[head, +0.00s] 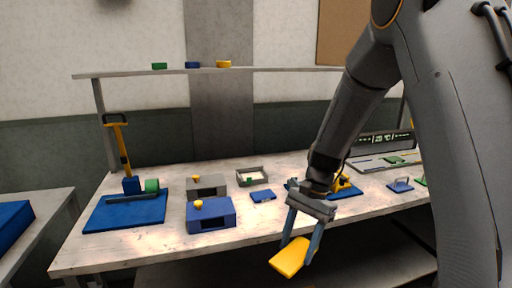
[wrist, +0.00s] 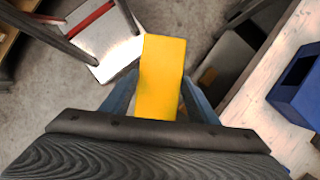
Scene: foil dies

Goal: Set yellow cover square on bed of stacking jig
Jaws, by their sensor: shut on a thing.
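My gripper (head: 298,250) is shut on the yellow cover (head: 287,259), a flat yellow rectangular piece. It hangs tilted in front of the table's front edge, clear of the tabletop. In the wrist view the yellow cover (wrist: 163,75) sticks out between my blue fingers. A yellow part on a blue base (head: 345,189) stands on the table behind my gripper, partly hidden by it. I cannot tell for certain which thing is the stacking jig or see its bed.
The table (head: 150,257) carries a blue box with a yellow knob (head: 210,216), a grey box (head: 207,186), a small tray (head: 252,176), a small blue piece (head: 263,196) and a blue board with a yellow-handled tool (head: 125,211). The front middle of the tabletop is clear.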

